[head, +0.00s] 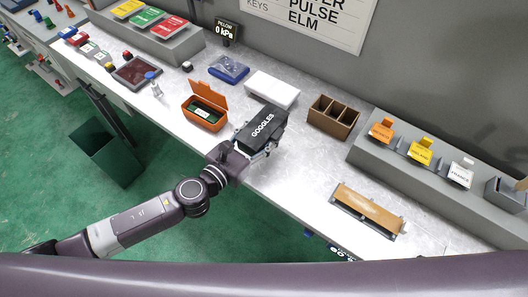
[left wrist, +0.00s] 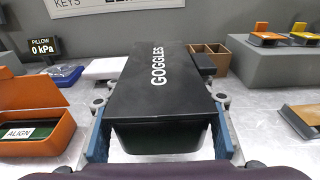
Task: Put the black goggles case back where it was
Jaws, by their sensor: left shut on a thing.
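The black goggles case (head: 261,127) with white GOGGLES lettering is held by my left gripper (head: 262,150) above the white bench. In the left wrist view the case (left wrist: 165,85) sits between the two blue-padded fingers (left wrist: 160,140), lid shut and lettering running away from me. The gripper is shut on its sides. The bench surface right under the case is hidden by it. My right gripper is in neither view.
An open orange box (head: 205,112) stands left of the case, a white box (head: 272,90) behind it. A brown compartment box (head: 332,118) stands to the right, with a tan-covered tray (head: 368,208) farther right. Bare bench (head: 310,165) lies between. A green bin (head: 105,152) stands on the floor.

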